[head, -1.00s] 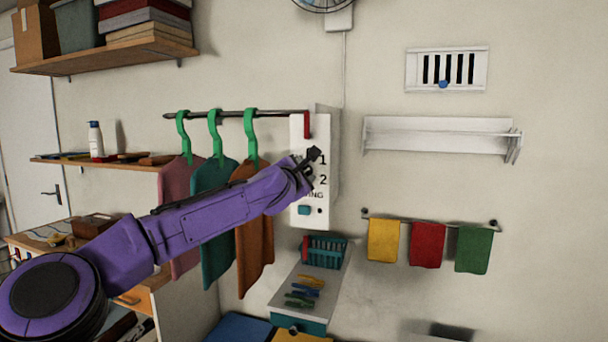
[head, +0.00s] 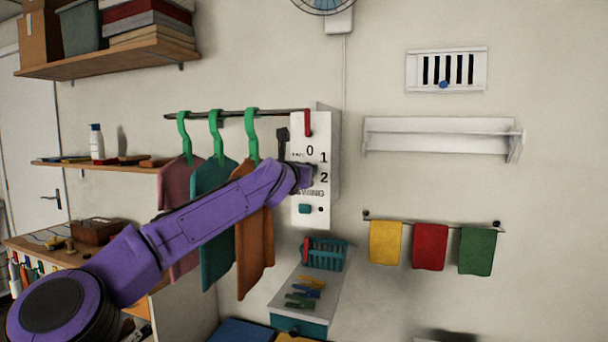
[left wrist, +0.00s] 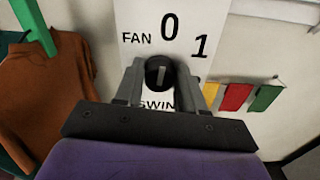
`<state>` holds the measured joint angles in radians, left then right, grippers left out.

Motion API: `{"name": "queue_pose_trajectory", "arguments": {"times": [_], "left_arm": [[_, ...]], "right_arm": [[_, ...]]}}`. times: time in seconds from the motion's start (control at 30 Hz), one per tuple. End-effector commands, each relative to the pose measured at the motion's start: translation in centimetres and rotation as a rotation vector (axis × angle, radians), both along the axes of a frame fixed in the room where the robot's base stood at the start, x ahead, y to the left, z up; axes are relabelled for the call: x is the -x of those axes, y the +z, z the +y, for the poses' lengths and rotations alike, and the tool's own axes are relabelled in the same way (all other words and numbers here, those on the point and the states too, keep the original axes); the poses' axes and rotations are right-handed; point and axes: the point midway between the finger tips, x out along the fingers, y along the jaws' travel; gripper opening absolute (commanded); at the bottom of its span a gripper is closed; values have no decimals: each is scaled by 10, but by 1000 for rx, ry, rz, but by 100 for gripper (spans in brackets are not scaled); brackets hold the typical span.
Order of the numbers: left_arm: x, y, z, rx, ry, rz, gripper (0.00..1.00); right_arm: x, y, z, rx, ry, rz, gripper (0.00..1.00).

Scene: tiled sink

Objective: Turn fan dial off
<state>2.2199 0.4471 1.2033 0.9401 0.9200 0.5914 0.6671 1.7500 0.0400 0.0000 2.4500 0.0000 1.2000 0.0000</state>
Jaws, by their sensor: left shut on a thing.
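The white fan control panel (head: 299,133) hangs on the wall and carries the marks 0, 1 and 2. A small teal button (head: 304,209) and a dark dot sit low on it. My left gripper (left wrist: 160,80) is in front of the panel. In the left wrist view it is shut on the black round fan dial (left wrist: 158,66), with one finger on each side. The dial's pale pointer mark looks nearly upright in that view. In the head view my own wrist hides the dial. My right gripper is in neither view.
Shirts on green hangers (head: 215,137) hang from a rod left of the panel. A red lever (head: 307,122) is at the panel's top. A fan (head: 324,4) is above. Below are a teal basket (head: 325,254) and clothespins. Coloured cloths (head: 430,246) hang at right.

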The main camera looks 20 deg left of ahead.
Motion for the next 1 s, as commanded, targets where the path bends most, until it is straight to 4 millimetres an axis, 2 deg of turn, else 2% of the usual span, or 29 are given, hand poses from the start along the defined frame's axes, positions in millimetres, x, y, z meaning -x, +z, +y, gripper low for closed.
{"name": "queue_pose_trajectory", "arguments": {"times": [0.3, 0.83, 0.87, 0.9, 0.93, 1.0], "left_arm": [[0, -2, 0, 118, 0, 7, 9], [0, -1, 0, 142, -1, 8, 9], [0, -1, 0, 142, -1, 8, 42], [0, -1, 0, 142, -1, 8, 55], [0, -1, 0, 141, -1, 7, 63], [0, -1, 0, 141, -1, 7, 63]], "right_arm": [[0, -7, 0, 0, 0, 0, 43], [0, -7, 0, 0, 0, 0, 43], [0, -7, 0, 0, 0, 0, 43], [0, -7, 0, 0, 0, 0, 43], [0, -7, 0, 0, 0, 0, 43], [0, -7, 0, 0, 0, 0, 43]]}}
